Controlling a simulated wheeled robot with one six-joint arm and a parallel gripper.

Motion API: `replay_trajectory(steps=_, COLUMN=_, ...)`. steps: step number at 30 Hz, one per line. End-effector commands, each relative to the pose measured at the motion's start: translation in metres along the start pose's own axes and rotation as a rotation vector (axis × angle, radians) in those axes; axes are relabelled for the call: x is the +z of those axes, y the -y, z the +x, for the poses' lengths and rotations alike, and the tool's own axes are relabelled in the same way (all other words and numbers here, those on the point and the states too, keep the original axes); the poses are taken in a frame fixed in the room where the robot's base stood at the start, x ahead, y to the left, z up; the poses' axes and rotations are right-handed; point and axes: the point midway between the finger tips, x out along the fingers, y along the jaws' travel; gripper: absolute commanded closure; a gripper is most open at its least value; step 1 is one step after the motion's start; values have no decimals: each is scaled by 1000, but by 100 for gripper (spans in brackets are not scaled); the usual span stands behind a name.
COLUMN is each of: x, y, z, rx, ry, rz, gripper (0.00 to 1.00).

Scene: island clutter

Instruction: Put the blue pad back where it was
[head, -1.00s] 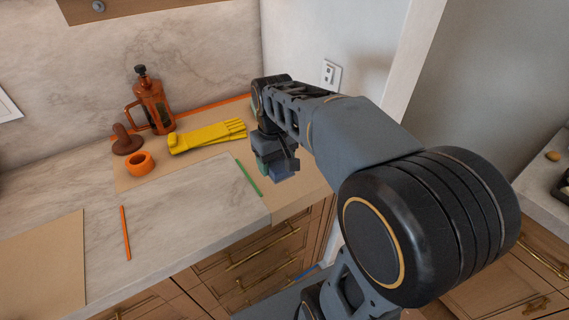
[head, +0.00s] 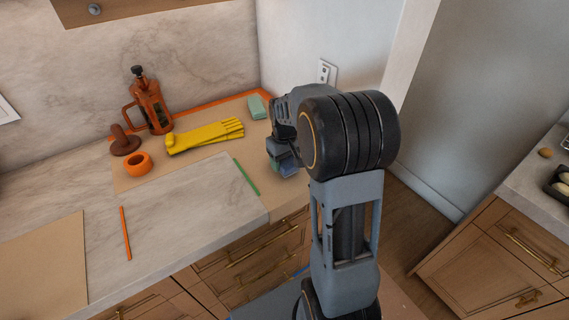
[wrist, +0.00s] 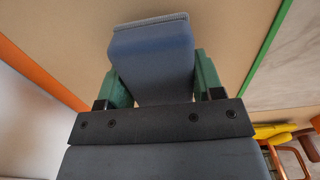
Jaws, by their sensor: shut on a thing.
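The blue pad (wrist: 152,62) is a block with a pale grey edge, held between the green fingers of my gripper (wrist: 158,82) in the wrist view. In the head view my gripper (head: 283,168) is over the right end of the tan mat (head: 140,179), and a bit of the blue pad (head: 291,170) shows beneath it. I cannot tell whether the pad touches the mat. My arm hides part of the mat's right side.
On the mat are a green block (head: 257,107), yellow gloves (head: 205,136), an orange ring (head: 138,161), a brown tamper-like thing (head: 124,142) and a French press (head: 150,100). Green (head: 246,177) and orange (head: 125,233) strips lie nearby. A wall stands right of the mat.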

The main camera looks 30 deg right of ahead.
Motion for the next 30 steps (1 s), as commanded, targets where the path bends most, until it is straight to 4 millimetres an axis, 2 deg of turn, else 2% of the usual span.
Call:
replay_trajectory(steps=4, x=0, y=0, z=16, rx=0, ry=0, rz=0, gripper=61)
replay_trajectory(steps=16, x=0, y=0, z=21, rx=0, ry=-1, rz=0, gripper=61)
replay_trajectory(steps=17, x=0, y=0, z=20, rx=0, ry=-1, rz=0, gripper=36)
replay_trajectory(steps=18, x=0, y=0, z=20, rx=0, ry=-1, rz=0, gripper=32)
replay_trajectory(steps=24, x=0, y=0, z=19, rx=0, ry=-1, rz=0, gripper=14)
replay_trajectory(steps=30, x=0, y=0, z=19, rx=0, ry=-1, rz=0, gripper=14)
